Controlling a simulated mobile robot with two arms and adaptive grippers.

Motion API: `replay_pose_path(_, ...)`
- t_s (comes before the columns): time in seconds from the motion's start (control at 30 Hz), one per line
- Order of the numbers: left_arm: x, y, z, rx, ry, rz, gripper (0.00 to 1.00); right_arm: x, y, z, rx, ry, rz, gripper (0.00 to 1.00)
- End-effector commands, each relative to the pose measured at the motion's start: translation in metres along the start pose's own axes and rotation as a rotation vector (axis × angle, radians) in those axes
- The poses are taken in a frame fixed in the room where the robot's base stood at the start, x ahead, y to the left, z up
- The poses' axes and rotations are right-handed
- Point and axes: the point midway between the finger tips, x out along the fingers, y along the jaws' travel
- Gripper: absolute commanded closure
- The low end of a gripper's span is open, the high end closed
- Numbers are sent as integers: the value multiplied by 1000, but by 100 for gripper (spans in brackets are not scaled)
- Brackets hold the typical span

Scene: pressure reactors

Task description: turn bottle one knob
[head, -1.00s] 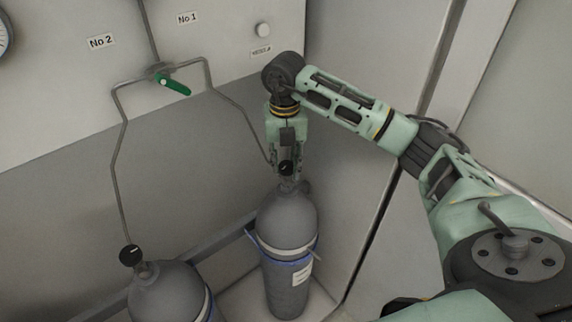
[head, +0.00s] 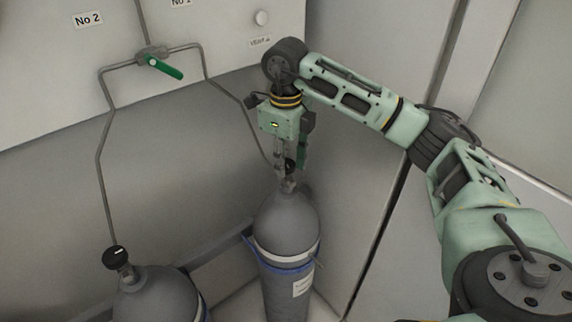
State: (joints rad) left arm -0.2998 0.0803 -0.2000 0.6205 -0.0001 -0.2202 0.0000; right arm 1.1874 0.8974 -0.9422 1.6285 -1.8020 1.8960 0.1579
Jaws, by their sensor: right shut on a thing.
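The bottle under the No 1 side is a grey gas cylinder (head: 287,222) standing upright in the corner, with a white label and a blue strap. Its black knob (head: 290,165) sits at the top of the valve and is partly hidden by my gripper. My right gripper (head: 290,163) points down over the valve and is shut on the knob. A second grey cylinder (head: 158,297) stands at the lower left with its own black knob (head: 118,257). My left gripper is not in view.
A green-handled valve (head: 162,66) on the wall joins thin pipes running down to both cylinders. Labels No 2 (head: 88,19) and a partly cut No 1 are above. A white round knob (head: 261,18) is on the panel. Walls stand close right of the cylinder.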

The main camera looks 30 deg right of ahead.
Motion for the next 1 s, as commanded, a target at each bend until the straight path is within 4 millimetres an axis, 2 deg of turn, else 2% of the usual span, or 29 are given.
replay_pose_path(0.3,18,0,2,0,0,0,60,3,3,-1,-307,-1,6,99)
replay_pose_path(1.0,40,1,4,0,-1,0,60,4,0,-7,-971,6,10,99)
